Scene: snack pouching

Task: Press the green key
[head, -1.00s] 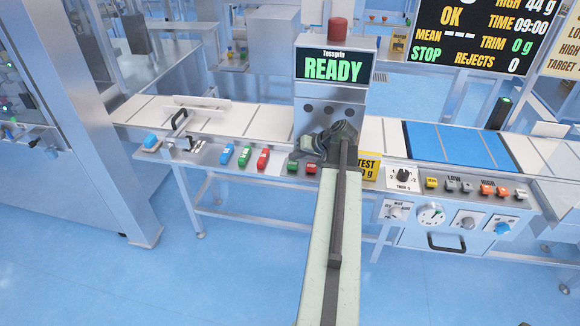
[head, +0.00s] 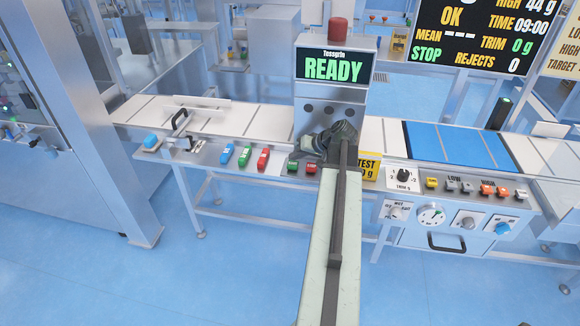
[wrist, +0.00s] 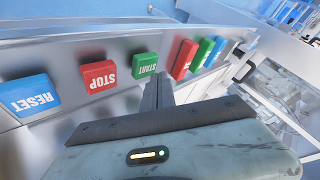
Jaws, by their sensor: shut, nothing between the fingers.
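A green START key (wrist: 145,64) shows in the wrist view, upside down, on the sloped metal panel. The same key (head: 293,166) shows in the head view, left of the red STOP key (head: 311,168). Another green key (head: 244,156) sits farther left between a blue and a red one; it also shows in the wrist view (wrist: 206,51). My gripper (wrist: 158,80) is shut and empty, its fingertips close beside the START key. I cannot tell if they touch it. In the head view my gripper (head: 310,143) is above the panel, partly hidden by my wrist.
The red STOP key (wrist: 99,77) and blue RESET key (wrist: 30,95) are beside START in the wrist view. A READY screen (head: 333,66) stands behind my wrist. A yellow TEST sign (head: 369,166) is just right of my arm. The conveyor (head: 245,120) runs behind the panel.

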